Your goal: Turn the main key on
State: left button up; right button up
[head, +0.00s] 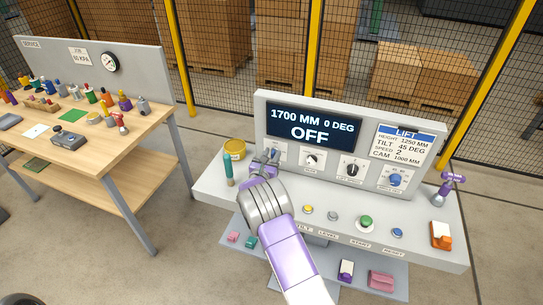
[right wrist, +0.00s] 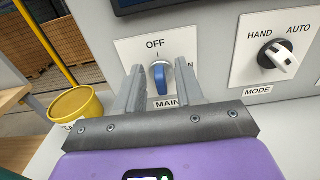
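The main key (right wrist: 160,80) is a blue knob on a white plate marked OFF above and MAIN below. The ON marking at its right is mostly hidden by a finger. The knob stands upright, in line with OFF. My right gripper (right wrist: 160,72) is open, with one finger on each side of the knob and small gaps visible. In the head view my right gripper (head: 265,158) is at the left of the console (head: 215,190) and hides most of the key. The display (head: 312,127) reads OFF. My left gripper is not in view.
A yellow tub (head: 234,149) and a teal-handled tool (head: 229,170) stand left of my right gripper. The mode switch (right wrist: 280,58) is close at its right. Buttons, an orange switch (head: 441,236) and a purple-handled fitting (head: 449,186) are further right. A workbench (head: 95,140) stands at left.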

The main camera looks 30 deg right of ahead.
jog(key=shift+w, duration=0.15)
grip_shut()
jog(key=shift+f+m+b, duration=0.15)
jog(key=shift+m+b, duration=0.15)
jog(key=shift+b, duration=0.35)
jog(key=shift+s+d+f+m+b, duration=0.15)
jog(key=shift+m+b, duration=2.7)
jog(key=shift+b, duration=0.7)
jog(key=shift+s+d+f+m+b, duration=0.1)
jog(key=shift+s+f+m+b, duration=0.1)
jog(key=shift+m+b, duration=3.05)
jog(key=shift+s+d+f+m+b, duration=0.15)
jog(key=shift+m+b, duration=2.35)
jog(key=shift+b, duration=1.35)
grip_release()
